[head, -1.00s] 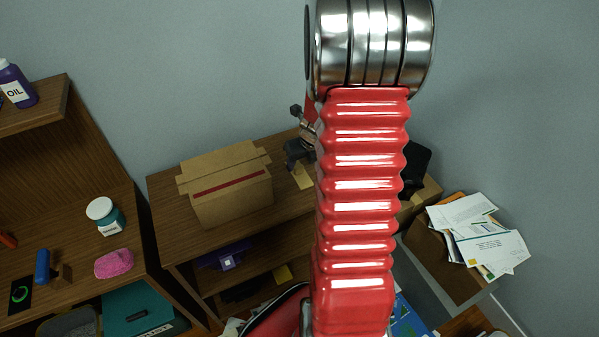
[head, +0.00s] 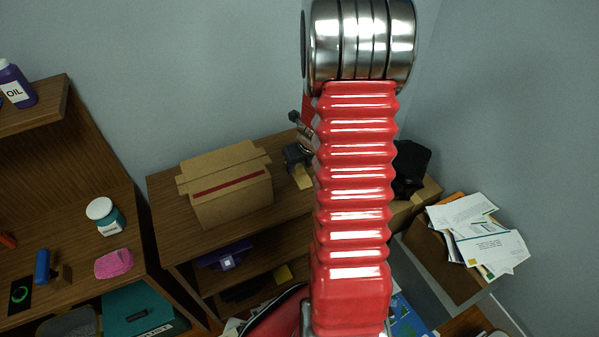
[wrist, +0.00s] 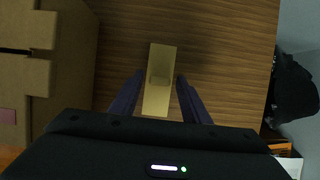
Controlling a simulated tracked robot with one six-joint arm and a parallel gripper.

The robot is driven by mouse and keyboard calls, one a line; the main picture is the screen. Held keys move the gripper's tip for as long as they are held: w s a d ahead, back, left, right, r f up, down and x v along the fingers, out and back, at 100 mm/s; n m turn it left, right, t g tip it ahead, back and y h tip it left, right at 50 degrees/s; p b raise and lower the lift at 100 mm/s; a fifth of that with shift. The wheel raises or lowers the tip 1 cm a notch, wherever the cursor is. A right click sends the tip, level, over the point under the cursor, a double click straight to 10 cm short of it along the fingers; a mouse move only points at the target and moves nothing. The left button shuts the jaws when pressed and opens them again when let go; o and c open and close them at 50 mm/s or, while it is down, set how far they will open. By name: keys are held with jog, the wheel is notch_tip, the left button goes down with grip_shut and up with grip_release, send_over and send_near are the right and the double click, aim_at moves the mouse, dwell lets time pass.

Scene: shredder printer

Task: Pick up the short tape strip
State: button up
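The short tape strip (wrist: 158,104) is pale tan and lies on the brown wooden shelf top, lengthwise between my fingers in the wrist view. In the head view the strip (head: 303,183) shows just below my gripper (head: 299,158), partly hidden by it. In the wrist view my gripper (wrist: 161,76) has one dark finger on each side of the strip. The fingers stand apart with narrow gaps to its edges. Whether the fingertips touch the wood is unclear.
A cardboard box (head: 232,192) with a red stripe stands close on the left. A black object (head: 410,168) is at the right, past the shelf edge. A box of papers (head: 440,262) stands further right. Bare wood (wrist: 220,60) surrounds the strip.

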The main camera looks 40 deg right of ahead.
aim_at(300, 174)
grip_shut()
dwell(0.3)
jog(key=shift+r, duration=0.1)
notch_tip(300, 174, up, 10)
dwell(0.7)
dwell(0.4)
